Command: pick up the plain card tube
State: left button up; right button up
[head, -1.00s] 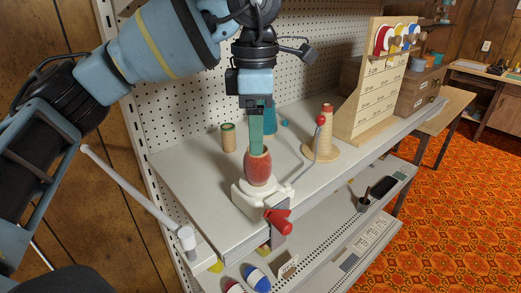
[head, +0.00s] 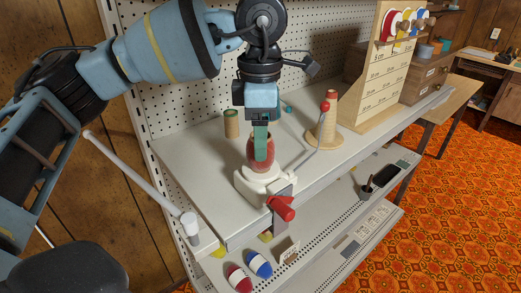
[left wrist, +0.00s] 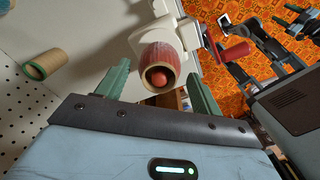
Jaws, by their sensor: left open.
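The plain card tube (head: 231,124), tan with a green rim, stands upright on the upper shelf near the pegboard. It also shows in the left wrist view (left wrist: 47,64) at upper left, outside the jaws. My left gripper (head: 263,154) is open and points down at a red thread-wound tube (head: 252,160) on a white winder (head: 262,183). In the left wrist view, the red tube (left wrist: 158,60) appears between the two green fingers, with no clear contact. Part of it is hidden by a finger in the head view. My right gripper is not identifiable.
A wooden spool rack (head: 382,75) is farther right. A red handle (head: 281,207) sticks out at the shelf's front edge.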

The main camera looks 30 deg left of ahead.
pick_arm(q)
jog(key=shift+f, duration=1.45)
jog(key=shift+c, duration=0.2)
jog(key=shift+w, duration=0.1)
jog(key=c, duration=1)
jog(key=shift+r, duration=0.15)
notch_tip(320, 180, up, 7)
jog(key=shift+f, duration=0.1)
jog(key=s+d, duration=0.2)
jog(key=d, duration=0.3)
jog(key=s+d+b, duration=0.1)
jog(key=s+d, duration=0.1)
jog(key=d, duration=0.4)
jog(key=s+d, duration=0.2)
jog(key=d, duration=0.4)
jog(key=shift+b, duration=0.3)
